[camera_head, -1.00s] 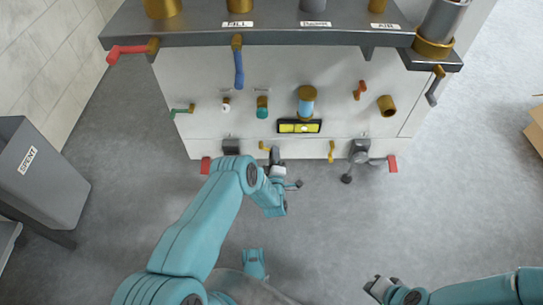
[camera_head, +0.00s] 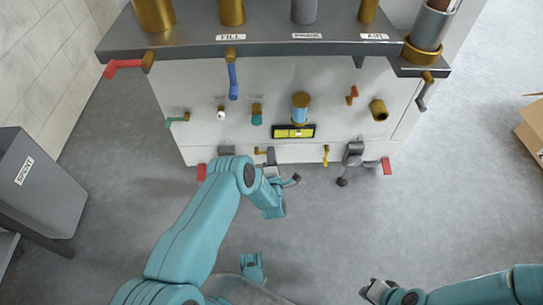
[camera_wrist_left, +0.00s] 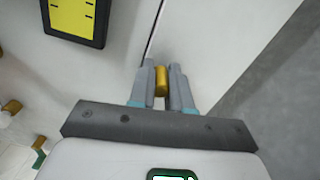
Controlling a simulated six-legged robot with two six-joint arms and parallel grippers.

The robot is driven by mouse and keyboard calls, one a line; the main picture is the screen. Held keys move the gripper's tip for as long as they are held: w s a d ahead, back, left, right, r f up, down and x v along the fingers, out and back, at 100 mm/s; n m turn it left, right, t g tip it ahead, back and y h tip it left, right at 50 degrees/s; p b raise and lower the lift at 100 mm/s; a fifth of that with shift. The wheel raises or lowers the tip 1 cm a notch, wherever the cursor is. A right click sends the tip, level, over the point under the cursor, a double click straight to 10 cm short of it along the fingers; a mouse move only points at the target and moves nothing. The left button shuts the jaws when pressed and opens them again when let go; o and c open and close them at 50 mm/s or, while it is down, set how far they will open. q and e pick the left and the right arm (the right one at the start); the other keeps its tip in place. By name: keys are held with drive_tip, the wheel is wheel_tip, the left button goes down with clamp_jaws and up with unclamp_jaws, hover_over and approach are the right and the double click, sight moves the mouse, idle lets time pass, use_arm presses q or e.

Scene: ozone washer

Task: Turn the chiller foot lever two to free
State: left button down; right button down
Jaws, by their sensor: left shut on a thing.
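Two small brass levers sit low on the white cabinet front: one by my left gripper (camera_head: 271,157), the left brass lever (camera_head: 260,151), and one hanging straight down, the right brass lever (camera_head: 326,155). No label shows which is lever two. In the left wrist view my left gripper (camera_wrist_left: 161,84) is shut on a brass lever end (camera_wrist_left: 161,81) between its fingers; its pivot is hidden. In the head view the fingers partly cover the left lever, which lies sideways. My right gripper (camera_head: 372,289) is low at the right, away from the cabinet; its finger gap is unclear.
A yellow level gauge (camera_head: 293,131) sits above the levers and shows in the left wrist view (camera_wrist_left: 73,17). Red-ended pedals (camera_head: 386,166) stand at the cabinet foot. A grey bin (camera_head: 40,185) is at the left, a cardboard box (camera_head: 532,130) at the right.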

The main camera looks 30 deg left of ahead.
use_arm(q)
drive_tip(key=shift+a+r, duration=0.1)
drive_tip(key=shift+a, duration=0.05)
drive_tip(key=c, duration=1.1)
unclamp_jaws()
